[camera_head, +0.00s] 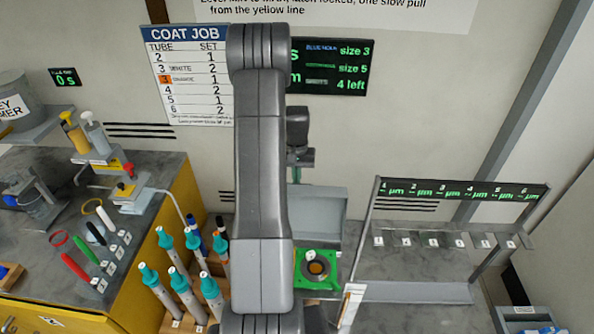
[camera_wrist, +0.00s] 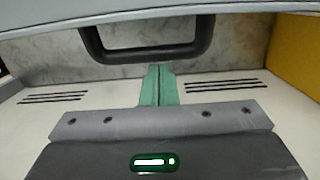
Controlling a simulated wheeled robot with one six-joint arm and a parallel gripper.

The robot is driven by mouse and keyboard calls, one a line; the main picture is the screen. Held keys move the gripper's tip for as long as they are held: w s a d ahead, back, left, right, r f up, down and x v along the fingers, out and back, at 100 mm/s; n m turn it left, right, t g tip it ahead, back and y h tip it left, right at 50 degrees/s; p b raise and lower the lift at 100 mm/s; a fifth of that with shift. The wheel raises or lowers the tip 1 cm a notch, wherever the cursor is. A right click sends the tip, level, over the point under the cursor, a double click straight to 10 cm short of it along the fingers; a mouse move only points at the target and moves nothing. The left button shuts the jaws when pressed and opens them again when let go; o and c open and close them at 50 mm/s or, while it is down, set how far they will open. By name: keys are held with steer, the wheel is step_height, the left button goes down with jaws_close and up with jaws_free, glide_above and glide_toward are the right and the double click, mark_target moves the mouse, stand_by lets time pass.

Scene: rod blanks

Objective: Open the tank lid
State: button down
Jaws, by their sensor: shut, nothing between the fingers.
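The tank shows in the head view by its green top (camera_head: 302,281), with a round orange-brown opening, just right of my arm. A pale grey panel (camera_head: 325,208) stands raised behind it and looks like the lid. In the wrist view a pale grey edge (camera_wrist: 60,17) crosses the top, with a black bar handle (camera_wrist: 145,53) on it. My gripper (camera_wrist: 157,68) shows two teal fingers, shut together and empty. Their tips are close to the handle's bar in the picture; I cannot tell whether they touch. In the head view my arm hides part of the tank area.
A rack (camera_head: 425,291) with numbered slots stands to the right. Several teal-capped tubes (camera_head: 167,238) stand left of my arm. A yellow bench (camera_head: 150,275) with coloured rods and bottles is farther left. The wall (camera_head: 210,165) is close behind.

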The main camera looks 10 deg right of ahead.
steer(key=shift+s+r, duration=0.1)
steer(key=shift+s, duration=0.1)
stand_by(0.3)
steer(key=shift+t, duration=0.6)
steer(key=s+r+b, duration=0.1)
steer(key=s+a+r+b, duration=0.1)
steer(key=s, duration=0.1)
steer(key=shift+r, duration=0.25)
steer(key=shift+b, duration=0.3)
